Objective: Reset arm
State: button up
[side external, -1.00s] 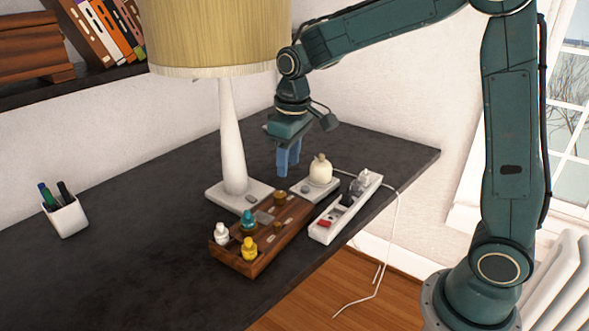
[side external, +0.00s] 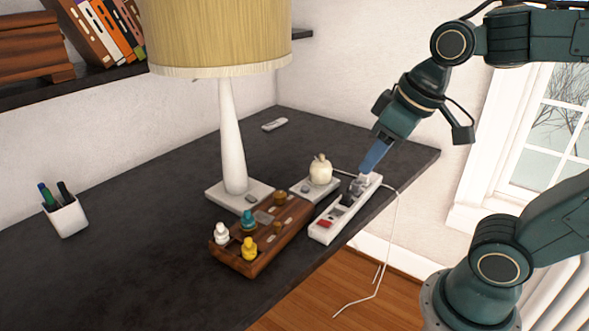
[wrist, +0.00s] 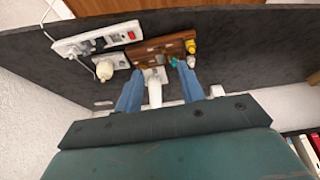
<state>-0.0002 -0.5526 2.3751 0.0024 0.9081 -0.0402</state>
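My gripper (side external: 372,158) has blue fingers and hangs tilted above the far end of the white power strip (side external: 345,210) in the side view. In the wrist view my gripper (wrist: 155,72) has its two fingers spread well apart with nothing held between them. The wrist view looks across the dark desk from above. The wooden tray (side external: 262,238) holds white, yellow, teal and brown pieces. It also shows in the wrist view (wrist: 160,47), beyond the fingertips.
A lamp (side external: 232,140) stands behind the tray. A pale round object (side external: 320,170) sits on a small plate beside the power strip (wrist: 98,40). A pen cup (side external: 66,216) stands at left. A white cable hangs over the desk's front edge.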

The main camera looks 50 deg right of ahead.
jog(key=shift+t, duration=0.4)
jog(key=shift+s+f, duration=0.25)
jog(key=shift+s, duration=0.85)
jog(key=shift+s+f, duration=0.25)
jog(key=shift+s, duration=0.85)
